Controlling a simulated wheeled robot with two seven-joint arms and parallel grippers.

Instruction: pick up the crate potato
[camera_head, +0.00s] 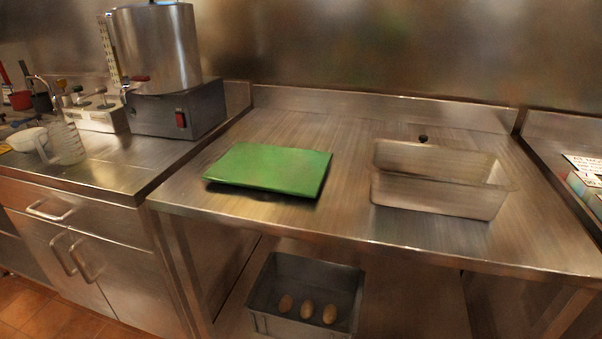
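A grey crate (258,300) stands on the lower shelf beneath the steel table, near the bottom middle of the head view. Three brown potatoes lie in a row on its floor: a left potato (285,304), a middle potato (307,309) and a right potato (329,314). The rest of the crate looks empty. Neither of my grippers shows in the head view.
The steel tabletop (340,220) overhangs the crate from above. On it lie a green cutting board (270,168) and an empty steel pan (435,195). A counter at left holds a large steel pot (160,50) and a measuring jug (65,145).

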